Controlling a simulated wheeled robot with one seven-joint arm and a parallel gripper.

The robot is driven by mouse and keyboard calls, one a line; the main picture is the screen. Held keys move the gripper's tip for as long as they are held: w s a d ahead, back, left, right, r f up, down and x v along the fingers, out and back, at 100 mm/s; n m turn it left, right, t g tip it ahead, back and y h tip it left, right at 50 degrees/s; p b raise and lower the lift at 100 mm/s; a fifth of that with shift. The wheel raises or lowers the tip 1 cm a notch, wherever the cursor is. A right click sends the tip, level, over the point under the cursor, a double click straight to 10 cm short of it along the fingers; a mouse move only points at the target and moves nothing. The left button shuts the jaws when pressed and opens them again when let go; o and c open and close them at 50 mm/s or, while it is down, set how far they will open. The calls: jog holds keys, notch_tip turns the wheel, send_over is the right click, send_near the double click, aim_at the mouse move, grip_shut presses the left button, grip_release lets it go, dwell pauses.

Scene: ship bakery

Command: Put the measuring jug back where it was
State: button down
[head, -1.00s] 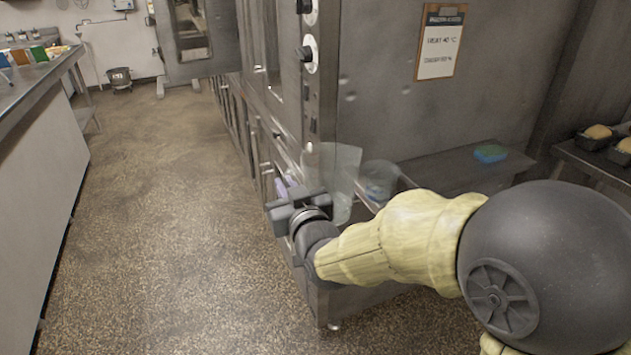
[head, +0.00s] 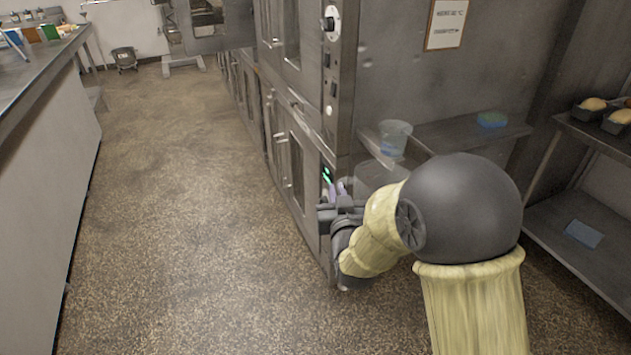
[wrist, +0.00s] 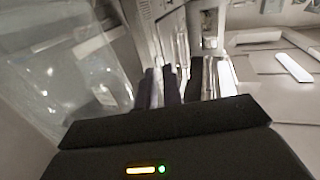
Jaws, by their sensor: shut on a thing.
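The measuring jug (head: 376,176) is clear and see-through. In the head view only part of it shows, to the right of my gripper (head: 341,206) and above my arm; the rest is hidden. In the wrist view the jug (wrist: 70,65) fills the left side, its clear wall beside the fingers. My gripper (wrist: 172,88) is shut on the jug, with a dark part, seemingly the handle, between the fingers. The jug is in front of the steel oven's lower corner and below the shelf level. I cannot tell its exact tilt.
A steel shelf (head: 450,133) beside the oven (head: 300,130) carries a clear tub (head: 394,138) with something blue in it and a blue-green sponge (head: 491,119). Bread tins (head: 592,107) stand on a rack at right. The aisle floor (head: 180,200) is clear, with a counter (head: 45,190) at left.

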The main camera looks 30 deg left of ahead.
jog(key=w+d+f+m+h, duration=0.1)
jog(key=d+f, duration=0.1)
jog(key=d, duration=0.1)
jog(key=w+d+f+m+t+h, duration=0.1)
jog(key=d+f, duration=0.1)
jog(key=f, duration=0.1)
jog(key=w+d+f+h, duration=0.2)
jog(key=d+f, duration=0.1)
jog(key=shift+d+m+t, duration=0.3)
jog(key=shift+m+t, duration=0.1)
jog(key=d+f+m+h, duration=0.2)
jog(key=d+f+h, duration=0.1)
jog(key=d, duration=0.7)
jog(key=d+f+m+h, duration=0.2)
jog(key=d+f+h, duration=0.2)
jog(key=d, duration=0.5)
jog(key=d+f+m+h, duration=0.2)
jog(key=d+f, duration=0.3)
jog(key=d, duration=0.5)
jog(key=shift+s+d+m+h, duration=0.3)
jog(key=shift+m+h, duration=0.1)
jog(key=shift+h, duration=0.4)
jog(key=shift+w+d, duration=0.1)
